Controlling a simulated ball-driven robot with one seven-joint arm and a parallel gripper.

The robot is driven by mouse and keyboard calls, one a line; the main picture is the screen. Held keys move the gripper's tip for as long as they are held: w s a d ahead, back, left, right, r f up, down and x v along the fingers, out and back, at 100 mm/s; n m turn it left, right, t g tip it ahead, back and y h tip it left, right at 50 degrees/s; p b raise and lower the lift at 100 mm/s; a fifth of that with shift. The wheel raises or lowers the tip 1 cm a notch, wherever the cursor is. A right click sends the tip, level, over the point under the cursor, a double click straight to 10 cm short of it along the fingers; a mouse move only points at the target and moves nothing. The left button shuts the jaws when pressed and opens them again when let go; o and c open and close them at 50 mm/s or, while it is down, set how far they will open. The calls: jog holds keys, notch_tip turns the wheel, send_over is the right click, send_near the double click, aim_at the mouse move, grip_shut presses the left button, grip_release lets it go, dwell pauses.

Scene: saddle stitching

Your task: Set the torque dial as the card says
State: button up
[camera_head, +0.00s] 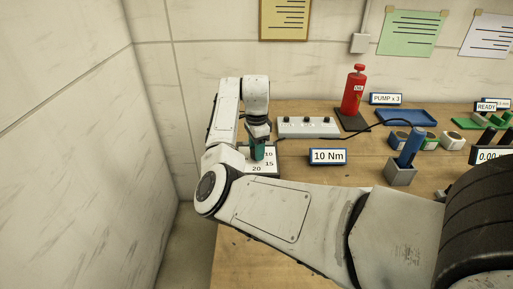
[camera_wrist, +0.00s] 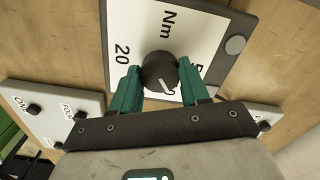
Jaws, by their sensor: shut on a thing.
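The torque dial has a dark round knob (camera_wrist: 158,72) on a white plate with a dark rim (camera_wrist: 222,78). In the wrist view its marks "20" and "Nm" show, and another mark beside my right finger is partly covered. The knob's white pointer line aims toward my gripper body; which number it meets is hidden. My gripper (camera_wrist: 158,86) has its two teal fingers shut on the knob, one on each side. In the head view my gripper (camera_head: 258,150) stands over the plate (camera_head: 272,174), where "10", "15" and "20" show. The card (camera_head: 328,156) reads "10 Nm".
A white box with several black knobs (camera_head: 308,127) stands just behind the dial. A red bottle (camera_head: 355,88), a blue tray (camera_head: 408,117), a blue-handled tool in a grey block (camera_head: 400,174) and a cable lie to the right. A wall is close on the left.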

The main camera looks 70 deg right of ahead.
jog(key=shift+m, duration=0.5)
jog(key=o, duration=1.1)
jog(key=shift+c, duration=0.2)
notch_tip(320, 180, up, 11)
jog(key=b, duration=0.1)
jog(key=shift+f, duration=0.1)
dwell(0.3)
